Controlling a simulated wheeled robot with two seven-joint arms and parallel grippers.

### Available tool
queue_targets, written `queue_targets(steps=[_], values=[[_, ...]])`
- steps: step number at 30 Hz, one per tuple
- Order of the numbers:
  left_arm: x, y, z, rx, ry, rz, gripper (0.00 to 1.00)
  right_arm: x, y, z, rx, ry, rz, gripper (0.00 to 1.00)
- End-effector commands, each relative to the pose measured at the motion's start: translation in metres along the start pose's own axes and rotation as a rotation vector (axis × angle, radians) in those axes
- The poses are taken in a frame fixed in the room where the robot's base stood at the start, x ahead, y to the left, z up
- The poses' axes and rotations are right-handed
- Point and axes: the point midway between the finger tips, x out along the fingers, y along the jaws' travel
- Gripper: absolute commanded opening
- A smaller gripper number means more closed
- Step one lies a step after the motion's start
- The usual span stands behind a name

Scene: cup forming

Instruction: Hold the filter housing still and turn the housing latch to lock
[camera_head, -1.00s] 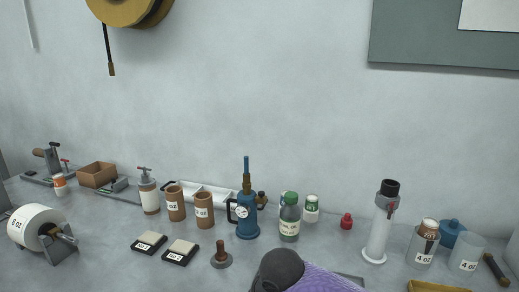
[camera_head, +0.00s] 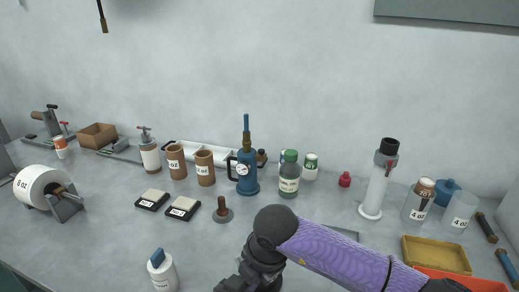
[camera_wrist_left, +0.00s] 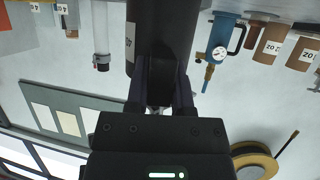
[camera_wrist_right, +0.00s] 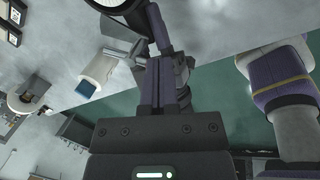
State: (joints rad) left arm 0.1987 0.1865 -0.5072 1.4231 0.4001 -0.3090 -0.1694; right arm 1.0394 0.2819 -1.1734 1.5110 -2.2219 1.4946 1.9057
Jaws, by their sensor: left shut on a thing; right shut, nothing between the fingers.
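In the left wrist view, which is upside down, my left gripper (camera_wrist_left: 161,98) is shut on a dark cylinder (camera_wrist_left: 160,35) with a white label, probably the filter housing. Its far end runs out of the picture. In the right wrist view my right gripper (camera_wrist_right: 166,62) is shut and empty. Its fingertips are close to grey and dark parts and a round black-rimmed piece with a pale face (camera_wrist_right: 102,3). I cannot tell which of these is the housing latch, or whether my fingers touch it. In the head view neither pair of fingertips shows clearly.
A white bottle with a blue top (camera_head: 162,270) stands at the front left; it also shows in the right wrist view (camera_wrist_right: 97,70). A blue pump (camera_head: 246,178), green-capped bottle (camera_head: 289,180) and white column (camera_head: 376,190) stand behind. A yellow tray (camera_head: 436,254) is at right.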

Motion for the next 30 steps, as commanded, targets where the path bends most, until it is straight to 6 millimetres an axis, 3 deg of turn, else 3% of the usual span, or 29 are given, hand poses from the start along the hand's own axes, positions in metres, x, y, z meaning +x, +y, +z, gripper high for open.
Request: queue_targets(steps=[30], values=[[0.000,0.000,-0.002,0.000,0.007,0.000,0.00,-0.001,-0.004,-0.016,-0.001,0.002,-0.001,0.00]])
